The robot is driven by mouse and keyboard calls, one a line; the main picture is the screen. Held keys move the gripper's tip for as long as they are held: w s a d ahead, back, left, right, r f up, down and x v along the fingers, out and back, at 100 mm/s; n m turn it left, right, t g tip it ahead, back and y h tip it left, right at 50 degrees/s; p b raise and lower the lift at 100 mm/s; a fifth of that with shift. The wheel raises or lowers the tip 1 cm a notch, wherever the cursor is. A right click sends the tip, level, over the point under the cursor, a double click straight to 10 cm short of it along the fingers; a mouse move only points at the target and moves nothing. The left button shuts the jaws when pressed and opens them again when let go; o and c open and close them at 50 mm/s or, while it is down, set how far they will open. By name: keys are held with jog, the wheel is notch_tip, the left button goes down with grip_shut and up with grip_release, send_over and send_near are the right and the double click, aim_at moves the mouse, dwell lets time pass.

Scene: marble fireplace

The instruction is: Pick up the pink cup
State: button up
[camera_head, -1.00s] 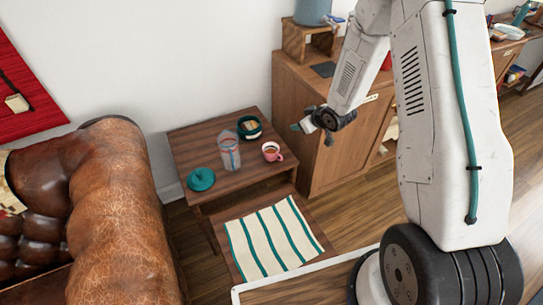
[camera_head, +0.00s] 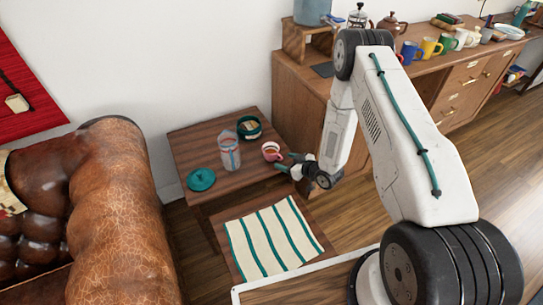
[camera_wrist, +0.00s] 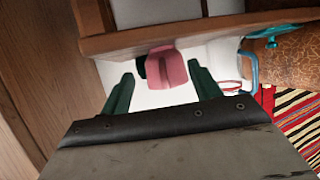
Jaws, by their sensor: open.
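The pink cup (camera_head: 271,152) stands upright near the right edge of the small wooden table (camera_head: 190,143). My gripper (camera_head: 285,162) is open and empty just to its right, its fingers pointing at the cup. In the wrist view the pink cup (camera_wrist: 166,68) shows beyond the gap between my two green fingers (camera_wrist: 160,76), with one finger on each side. I cannot tell whether a finger touches it.
A clear pitcher (camera_head: 229,153), a dark green bowl-like container (camera_head: 249,128) and a teal lid (camera_head: 201,179) share the table. A lower surface with a striped cloth (camera_head: 268,238) is in front. A wooden cabinet (camera_head: 300,105) is behind; a leather sofa (camera_head: 120,220) is left.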

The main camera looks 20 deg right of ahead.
aim_at(278, 160)
jog(key=x, duration=0.4)
jog(key=shift+a+f, duration=0.2)
jog(key=shift+a, duration=0.05)
jog(key=shift+c, duration=0.2)
jog(key=c, duration=0.7)
